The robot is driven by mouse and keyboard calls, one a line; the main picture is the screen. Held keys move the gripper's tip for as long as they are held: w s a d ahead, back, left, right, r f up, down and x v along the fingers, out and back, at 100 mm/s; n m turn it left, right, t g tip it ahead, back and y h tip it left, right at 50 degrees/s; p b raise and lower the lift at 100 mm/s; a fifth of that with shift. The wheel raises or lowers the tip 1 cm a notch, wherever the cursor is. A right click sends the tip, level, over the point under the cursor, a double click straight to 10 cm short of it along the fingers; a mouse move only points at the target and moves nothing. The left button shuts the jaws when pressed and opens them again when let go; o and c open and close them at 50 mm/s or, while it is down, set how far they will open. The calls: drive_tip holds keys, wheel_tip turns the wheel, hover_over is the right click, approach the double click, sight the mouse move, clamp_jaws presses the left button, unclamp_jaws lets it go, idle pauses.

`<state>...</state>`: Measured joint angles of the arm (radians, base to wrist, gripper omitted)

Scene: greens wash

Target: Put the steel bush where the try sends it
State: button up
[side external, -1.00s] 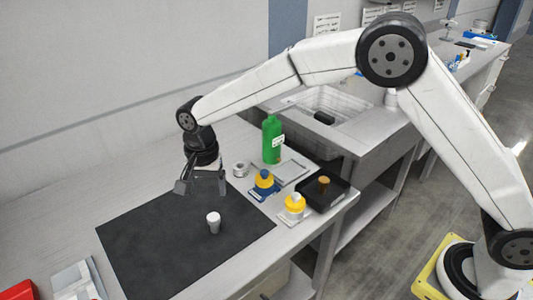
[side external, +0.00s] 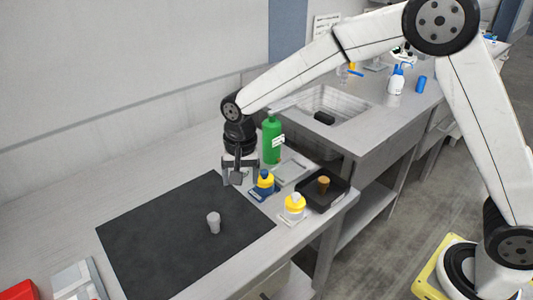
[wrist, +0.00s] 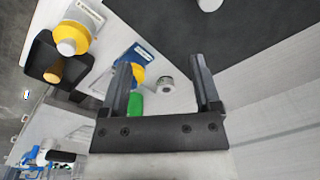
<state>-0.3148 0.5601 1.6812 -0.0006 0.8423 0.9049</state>
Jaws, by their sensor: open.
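A small grey metal ring with a dark hole, which looks like the steel bush, stands on the bench (side external: 236,178); the wrist view shows it (wrist: 167,86) between the fingers in the picture. My gripper (side external: 240,179) is open, pointing down just above or around the ring; I cannot tell the exact height. It also shows in the wrist view (wrist: 165,65) with its two dark fingers apart and nothing gripped. A small pale grey cylinder (side external: 213,222) stands upright on the dark mat (side external: 165,245); it is cut off at the top of the wrist view.
A green bottle (side external: 272,145) stands close behind my gripper. A black tray (side external: 340,190) holds a brown knob (side external: 323,184). A sink (side external: 330,105) lies behind. The mat is mostly clear.

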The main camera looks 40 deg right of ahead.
drive_tip(key=s+d+f+n+t, duration=0.1)
drive_tip(key=s+d+n, duration=0.5)
drive_tip(key=s+d, duration=0.9)
drive_tip(key=s+t, duration=0.1)
drive_tip(key=s, duration=0.2)
drive_tip(key=shift+s+f+n, duration=0.15)
drive_tip(key=shift+s+n, duration=0.1)
drive_tip(key=shift+n, duration=0.15)
